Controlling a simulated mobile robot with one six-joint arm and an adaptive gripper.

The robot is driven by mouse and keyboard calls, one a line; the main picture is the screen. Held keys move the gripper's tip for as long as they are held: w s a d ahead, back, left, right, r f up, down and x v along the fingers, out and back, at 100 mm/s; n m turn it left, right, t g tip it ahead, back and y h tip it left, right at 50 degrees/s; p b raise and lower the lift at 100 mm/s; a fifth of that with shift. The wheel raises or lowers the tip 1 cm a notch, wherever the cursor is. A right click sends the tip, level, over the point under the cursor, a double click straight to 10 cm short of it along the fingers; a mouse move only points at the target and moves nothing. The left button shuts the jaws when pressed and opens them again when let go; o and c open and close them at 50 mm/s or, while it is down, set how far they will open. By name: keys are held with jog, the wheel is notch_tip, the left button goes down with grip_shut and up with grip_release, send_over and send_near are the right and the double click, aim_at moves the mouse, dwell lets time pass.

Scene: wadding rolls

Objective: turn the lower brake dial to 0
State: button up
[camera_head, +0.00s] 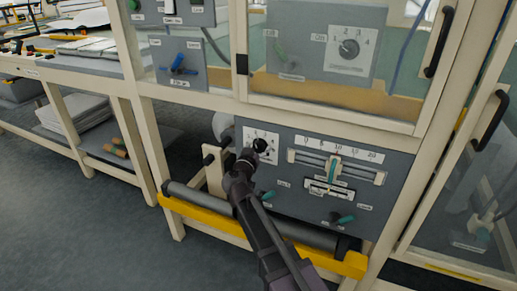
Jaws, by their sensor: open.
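The lower dial (260,145) is a small black knob on a white numbered plate at the upper left of the grey lower panel (300,207). Several numbers ring it, but they are too small to read, and its setting cannot be told. My gripper (249,156) is open, just below and left of the dial in the picture. It covers part of the plate's lower left. I cannot tell whether its fingers touch the knob.
A slider scale (335,167) with teal pointers sits right of the dial. Teal levers (347,219) lie lower. A dark roller (300,233) and yellow bar (200,209) run below the panel. Another numbered dial (349,48) is above, behind a clear door with a black handle (438,42).

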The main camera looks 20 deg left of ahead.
jog(key=shift+c, duration=0.2)
jog(key=c, duration=1.1)
jog(key=shift+n, duration=0.3)
jog(key=n, duration=0.7)
jog(key=shift+a+n+p, duration=0.1)
jog(key=shift+n+p, duration=0.2)
jog(key=shift+p, duration=0.05)
jog(key=n, duration=0.3)
jog(key=shift+n, duration=0.3)
jog(key=shift+w+n+h, duration=0.1)
jog(key=shift+n+h, duration=0.2)
jog(key=shift+n, duration=1.6)
